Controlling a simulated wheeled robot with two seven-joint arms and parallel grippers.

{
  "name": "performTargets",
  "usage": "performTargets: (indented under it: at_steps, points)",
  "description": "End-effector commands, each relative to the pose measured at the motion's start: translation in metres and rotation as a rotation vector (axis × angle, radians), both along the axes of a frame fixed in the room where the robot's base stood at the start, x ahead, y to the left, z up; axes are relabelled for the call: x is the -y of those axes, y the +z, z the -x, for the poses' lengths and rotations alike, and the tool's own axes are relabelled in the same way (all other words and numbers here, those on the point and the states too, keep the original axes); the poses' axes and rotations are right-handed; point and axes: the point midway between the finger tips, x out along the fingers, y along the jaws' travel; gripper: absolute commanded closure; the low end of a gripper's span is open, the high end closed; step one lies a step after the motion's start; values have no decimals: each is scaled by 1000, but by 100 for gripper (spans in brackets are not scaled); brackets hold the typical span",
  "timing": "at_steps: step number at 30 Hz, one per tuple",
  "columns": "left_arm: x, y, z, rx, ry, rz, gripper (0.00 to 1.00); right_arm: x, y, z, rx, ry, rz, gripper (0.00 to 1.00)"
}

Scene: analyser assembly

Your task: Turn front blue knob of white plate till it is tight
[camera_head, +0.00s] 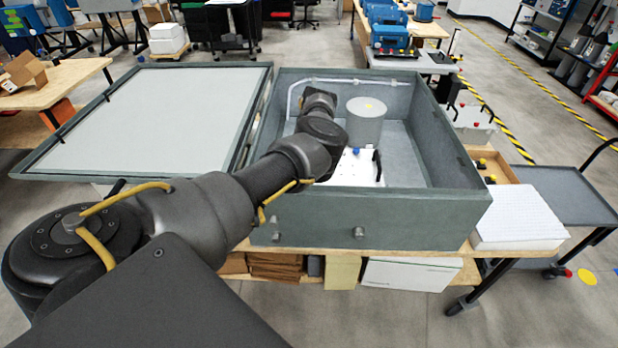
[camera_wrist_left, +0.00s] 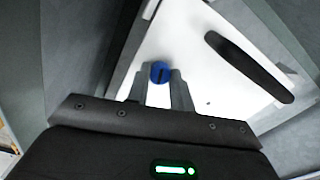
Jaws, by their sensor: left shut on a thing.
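The white plate (camera_head: 352,172) lies inside the grey box, with a black handle (camera_head: 377,162) on its right part. A blue knob (camera_head: 356,151) shows on the plate in the head view. In the left wrist view, the white plate (camera_wrist_left: 205,45) and its black handle (camera_wrist_left: 248,67) show close up. My left gripper (camera_wrist_left: 161,76) is shut on a blue knob (camera_wrist_left: 160,71) of the plate, one finger on each side. In the head view my left arm hides this gripper and part of the plate. My right gripper is in neither view.
The grey box (camera_head: 360,218) has high walls around the plate. A grey cylinder (camera_head: 365,125) stands inside, behind the plate. The box's open lid (camera_head: 150,110) lies to the left. A white block (camera_head: 515,215) stands at the right.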

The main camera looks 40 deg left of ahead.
Motion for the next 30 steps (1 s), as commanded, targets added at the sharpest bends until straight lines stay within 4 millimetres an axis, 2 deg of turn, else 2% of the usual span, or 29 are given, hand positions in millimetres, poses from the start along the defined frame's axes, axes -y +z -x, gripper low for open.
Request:
performTargets:
  at_steps: [1,17,18,22,23,30]
  points:
    - [-3,5,-4,12,-9,-8,100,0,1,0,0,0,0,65]
    - [-4,5,-4,13,-32,-9,100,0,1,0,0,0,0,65]
    - [-4,5,-4,13,-32,-9,75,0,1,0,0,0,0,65]
    - [-3,4,-3,10,-31,-7,58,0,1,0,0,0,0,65]
    - [-3,4,-3,10,-31,-7,55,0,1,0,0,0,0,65]
    - [-1,2,-2,5,-32,-4,55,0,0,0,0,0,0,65]
